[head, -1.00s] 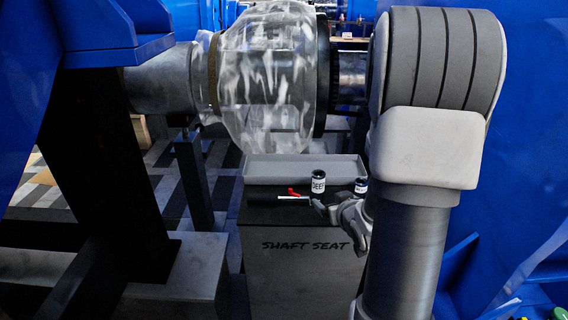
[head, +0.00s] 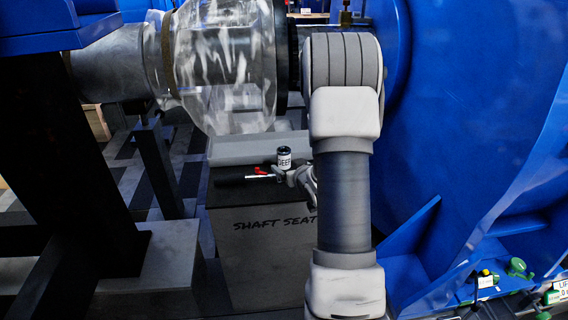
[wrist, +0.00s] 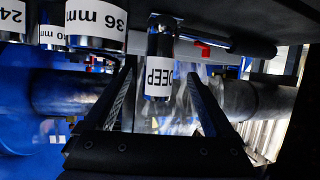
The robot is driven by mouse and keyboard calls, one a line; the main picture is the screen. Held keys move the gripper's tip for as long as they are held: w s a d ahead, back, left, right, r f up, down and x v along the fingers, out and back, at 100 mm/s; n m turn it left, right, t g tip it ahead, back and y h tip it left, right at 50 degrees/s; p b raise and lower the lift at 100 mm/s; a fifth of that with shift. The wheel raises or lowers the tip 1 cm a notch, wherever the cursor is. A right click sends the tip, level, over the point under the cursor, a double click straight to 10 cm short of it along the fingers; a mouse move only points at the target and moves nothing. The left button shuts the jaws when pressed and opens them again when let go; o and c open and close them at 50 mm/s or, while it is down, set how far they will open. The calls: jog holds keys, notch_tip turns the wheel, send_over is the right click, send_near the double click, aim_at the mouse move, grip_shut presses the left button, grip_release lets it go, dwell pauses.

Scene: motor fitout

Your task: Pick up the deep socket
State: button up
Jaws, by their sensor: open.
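The deep socket (head: 284,157) is a short dark cylinder with a white label reading DEEP. It stands on the dark top of the stand marked SHAFT SEAT (head: 262,245). In the wrist view the deep socket (wrist: 158,62) appears upside down, ahead of my gripper and centred in the gap between its fingers. My gripper (wrist: 160,78) is open, with one finger to each side of the socket in that picture. I see no contact. In the head view my gripper (head: 301,179) is just right of and in front of the socket, partly hidden by my arm.
A ratchet with a red lever (head: 240,178) lies left of the deep socket. A grey tray (head: 235,150) sits behind. In the wrist view a 36 mm socket (wrist: 96,20) and other labelled sockets are at upper left. A large blue housing (head: 470,130) fills the right side.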

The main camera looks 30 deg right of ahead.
aim_at(287, 163)
jog(key=shift+b+x, duration=0.75)
jog(key=shift+x, duration=2.1)
jog(key=shift+c, duration=0.3)
jog(key=shift+d, duration=0.1)
grip_shut()
